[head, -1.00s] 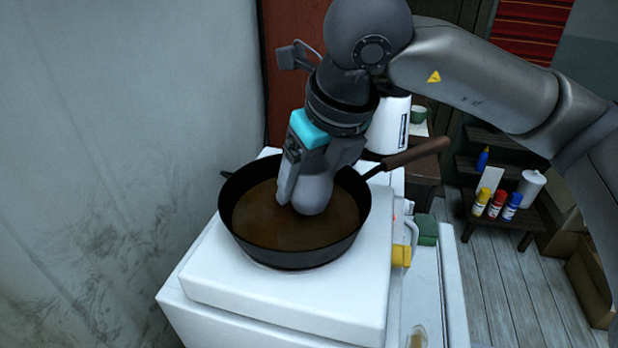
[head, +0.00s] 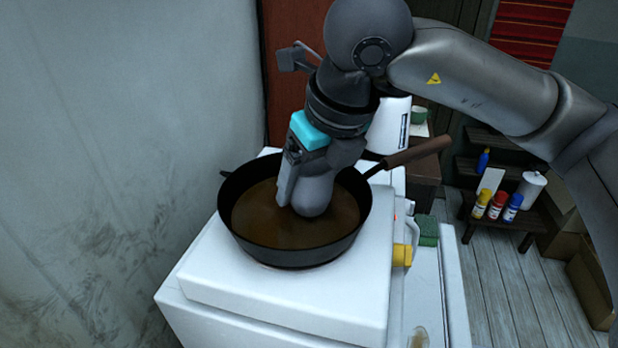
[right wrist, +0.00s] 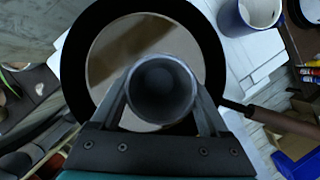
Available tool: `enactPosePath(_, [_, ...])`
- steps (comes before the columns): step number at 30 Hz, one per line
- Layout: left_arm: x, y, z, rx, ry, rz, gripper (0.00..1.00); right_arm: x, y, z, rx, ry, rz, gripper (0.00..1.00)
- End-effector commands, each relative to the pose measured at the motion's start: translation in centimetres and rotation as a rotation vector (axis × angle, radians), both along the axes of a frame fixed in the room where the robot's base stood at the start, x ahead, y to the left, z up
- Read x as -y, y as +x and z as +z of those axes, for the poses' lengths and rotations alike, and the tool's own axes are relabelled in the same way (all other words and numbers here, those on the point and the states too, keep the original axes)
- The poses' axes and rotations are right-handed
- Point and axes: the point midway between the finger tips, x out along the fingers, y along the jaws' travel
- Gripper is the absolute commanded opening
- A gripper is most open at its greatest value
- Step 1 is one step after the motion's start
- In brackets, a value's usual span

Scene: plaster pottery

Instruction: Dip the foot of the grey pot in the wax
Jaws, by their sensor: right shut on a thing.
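My right gripper (head: 306,180) reaches down over the black pan (head: 288,256) and is shut on the grey pot (head: 315,198). The pot is upright or nearly so, its rounded lower part low inside the pan. Brown wax (head: 258,222) covers the pan's floor. The pot's foot is down at the wax, but I cannot tell how deep it is. In the right wrist view I look into the pot's round mouth (right wrist: 161,88) between the two fingers, with the wax around it. My left gripper is not in view.
The pan sits on a white stove top (head: 300,300), its brown handle (head: 415,152) pointing right. A yellow thing (head: 402,255) and green sponge (head: 428,229) lie right of it. A white container (head: 390,128) stands behind. Colored bottles (head: 497,204) are on a shelf at right.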

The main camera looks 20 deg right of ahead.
Motion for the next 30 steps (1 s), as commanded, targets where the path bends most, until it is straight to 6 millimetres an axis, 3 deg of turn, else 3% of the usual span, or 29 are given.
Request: enactPosePath(30, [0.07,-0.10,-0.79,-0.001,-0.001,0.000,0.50,-0.01,0.01,-0.64,0.000,0.000,0.000,0.19])
